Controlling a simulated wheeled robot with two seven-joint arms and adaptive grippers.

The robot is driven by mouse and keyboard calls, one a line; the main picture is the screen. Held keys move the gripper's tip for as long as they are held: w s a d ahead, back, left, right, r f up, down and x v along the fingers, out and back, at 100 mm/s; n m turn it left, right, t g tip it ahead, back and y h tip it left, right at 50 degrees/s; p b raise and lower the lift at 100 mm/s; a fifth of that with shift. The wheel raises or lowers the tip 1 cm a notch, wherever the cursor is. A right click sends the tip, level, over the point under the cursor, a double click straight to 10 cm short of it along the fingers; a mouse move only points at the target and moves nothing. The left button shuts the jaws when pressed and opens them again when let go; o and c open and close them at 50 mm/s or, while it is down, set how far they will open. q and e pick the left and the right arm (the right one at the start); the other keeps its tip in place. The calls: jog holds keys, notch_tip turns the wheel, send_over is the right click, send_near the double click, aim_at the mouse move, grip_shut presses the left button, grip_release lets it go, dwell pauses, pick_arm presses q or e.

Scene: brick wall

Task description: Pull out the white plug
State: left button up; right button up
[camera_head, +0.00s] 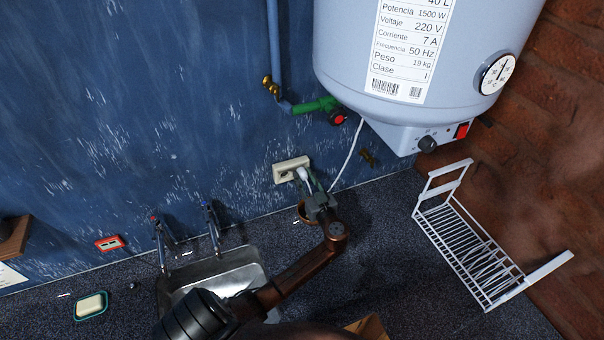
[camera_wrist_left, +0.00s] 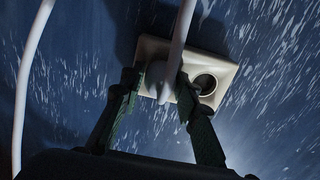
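The white plug (camera_head: 304,174) sits at the right part of a cream double socket (camera_head: 285,170) on the blue wall. The left wrist view shows the plug (camera_wrist_left: 158,76) in the left hole of the socket (camera_wrist_left: 226,76), its white cable rising past it. The other round hole, to the right, is empty. My left gripper (camera_head: 308,185) is at the socket, with one dark green finger on each side of the plug; the fingers also show in the left wrist view (camera_wrist_left: 158,85). Whether both fingers press on it I cannot tell. My right gripper is out of view.
A water heater (camera_head: 345,50) hangs above the socket, with a white cable (camera_head: 348,155) below it. A green pipe fitting (camera_head: 315,105) is near. A metal sink (camera_head: 235,270), taps (camera_head: 211,227) and a white dish rack (camera_head: 462,246) are around the dark counter.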

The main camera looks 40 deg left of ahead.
aim_at(306, 179)
pick_arm(q)
grip_shut()
jog(key=shift+d, duration=0.1)
jog(key=shift+d+f, duration=0.1)
jog(key=shift+d, duration=0.05)
jog(key=shift+v, duration=1.35)
jog(key=shift+b+v, duration=0.55)
jog(key=shift+v, duration=0.9)
jog(key=shift+s, duration=0.1)
